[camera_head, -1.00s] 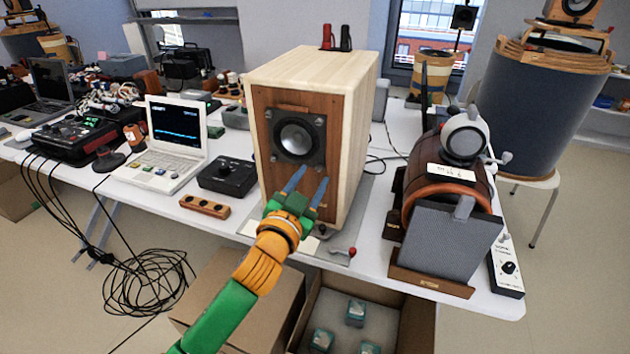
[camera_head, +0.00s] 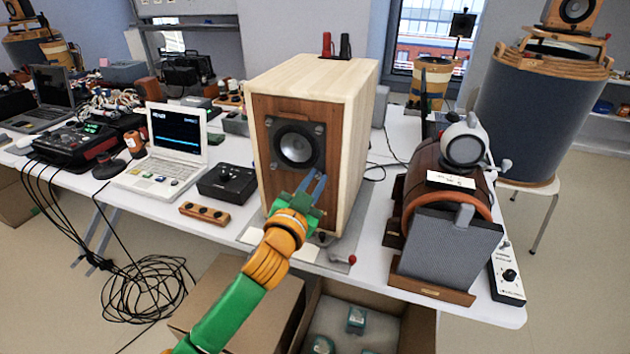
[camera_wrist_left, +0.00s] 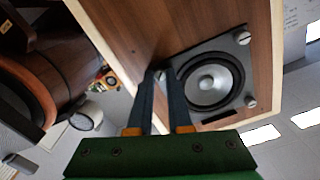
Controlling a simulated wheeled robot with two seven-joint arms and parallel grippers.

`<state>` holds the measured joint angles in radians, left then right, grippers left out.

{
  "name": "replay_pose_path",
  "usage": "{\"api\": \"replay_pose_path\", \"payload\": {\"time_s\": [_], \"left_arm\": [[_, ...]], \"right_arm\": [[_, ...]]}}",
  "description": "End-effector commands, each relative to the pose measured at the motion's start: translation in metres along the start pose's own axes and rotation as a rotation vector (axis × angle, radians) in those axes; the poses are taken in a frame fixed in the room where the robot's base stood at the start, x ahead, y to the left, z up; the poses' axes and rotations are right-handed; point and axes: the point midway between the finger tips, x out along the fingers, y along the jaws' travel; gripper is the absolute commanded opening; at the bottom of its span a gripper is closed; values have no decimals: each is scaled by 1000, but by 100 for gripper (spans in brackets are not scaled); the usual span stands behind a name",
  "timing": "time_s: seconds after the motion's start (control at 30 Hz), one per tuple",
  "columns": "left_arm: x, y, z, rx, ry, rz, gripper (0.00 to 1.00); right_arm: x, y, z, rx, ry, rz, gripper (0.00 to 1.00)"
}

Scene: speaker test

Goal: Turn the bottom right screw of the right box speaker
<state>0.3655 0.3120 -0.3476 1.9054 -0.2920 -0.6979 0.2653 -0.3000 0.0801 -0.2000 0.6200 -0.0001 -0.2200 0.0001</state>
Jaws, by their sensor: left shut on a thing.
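The box speaker (camera_head: 345,150) stands on the table with a wooden front and a round driver (camera_head: 297,146) in a dark square frame. My left gripper (camera_head: 316,181) reaches from below to the frame's bottom right corner. In the wrist view its blue fingers (camera_wrist_left: 163,76) are shut on the bottom right screw, which the fingertips mostly hide. My right gripper is not in view.
A barrel-shaped device with a grey mesh front (camera_head: 450,246) stands right of the speaker. A laptop (camera_head: 170,150), a black control box (camera_head: 226,180) and a wooden knob strip (camera_head: 204,213) are to the left. A red-knobbed lever (camera_head: 351,259) and open cardboard box (camera_head: 405,325) are below.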

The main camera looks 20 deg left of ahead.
Motion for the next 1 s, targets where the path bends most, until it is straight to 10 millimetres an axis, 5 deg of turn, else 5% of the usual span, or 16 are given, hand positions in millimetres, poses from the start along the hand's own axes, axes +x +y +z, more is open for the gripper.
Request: {"api": "replay_pose_path", "payload": {"time_s": [1.0], "left_arm": [[0,1,-1,706,0,2,0]], "right_arm": [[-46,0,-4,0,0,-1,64]]}}
